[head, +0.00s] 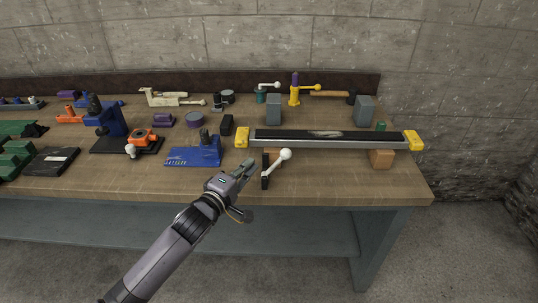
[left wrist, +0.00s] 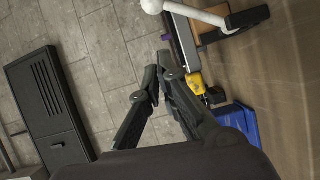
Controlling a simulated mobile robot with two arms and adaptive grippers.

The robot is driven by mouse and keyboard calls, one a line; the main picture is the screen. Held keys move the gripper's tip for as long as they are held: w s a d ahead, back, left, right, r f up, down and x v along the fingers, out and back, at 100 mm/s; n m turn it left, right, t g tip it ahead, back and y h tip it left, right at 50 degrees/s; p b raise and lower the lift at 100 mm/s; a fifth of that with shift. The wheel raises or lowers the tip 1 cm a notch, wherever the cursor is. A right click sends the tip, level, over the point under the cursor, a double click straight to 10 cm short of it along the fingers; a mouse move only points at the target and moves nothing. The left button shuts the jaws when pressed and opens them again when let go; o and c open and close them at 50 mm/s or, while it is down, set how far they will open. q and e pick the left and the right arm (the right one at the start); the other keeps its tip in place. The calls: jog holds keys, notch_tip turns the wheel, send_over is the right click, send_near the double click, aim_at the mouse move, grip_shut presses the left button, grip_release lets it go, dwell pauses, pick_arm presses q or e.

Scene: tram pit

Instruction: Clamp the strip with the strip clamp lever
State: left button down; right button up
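The strip (head: 325,134) is long and dark and lies in a grey rail with yellow end blocks (head: 242,138). The strip clamp lever (head: 277,163) has a white ball knob and a white arm on a black bracket (head: 265,171) at the bench's front edge. Its arm slants up to the right, with the knob in front of the rail. In the left wrist view the lever (left wrist: 195,14) is at the top. My left gripper (head: 249,167) is just left of the bracket, apart from it. Its fingertips (left wrist: 160,68) come together with nothing between them. My right gripper is not in view.
A blue fixture (head: 195,153) stands left of my gripper, and an orange-topped device (head: 143,138) is farther left. Grey blocks (head: 273,109) and a yellow clamp (head: 295,95) stand behind the rail. A wooden block (head: 381,158) is at the right. The front strip of bench is mostly clear.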

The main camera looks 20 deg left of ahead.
aim_at(276, 164)
pick_arm(q)
jog(key=w+d+p, duration=0.1)
jog(key=w+d, duration=0.3)
jog(key=w, duration=0.2)
jog(key=shift+w+f+p, duration=0.15)
jog(key=shift+f+p, duration=0.15)
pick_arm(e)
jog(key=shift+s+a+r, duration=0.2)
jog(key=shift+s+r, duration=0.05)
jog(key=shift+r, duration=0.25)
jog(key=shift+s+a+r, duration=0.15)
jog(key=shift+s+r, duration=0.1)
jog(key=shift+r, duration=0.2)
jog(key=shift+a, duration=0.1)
pick_arm(q)
jog(key=shift+w, duration=0.1)
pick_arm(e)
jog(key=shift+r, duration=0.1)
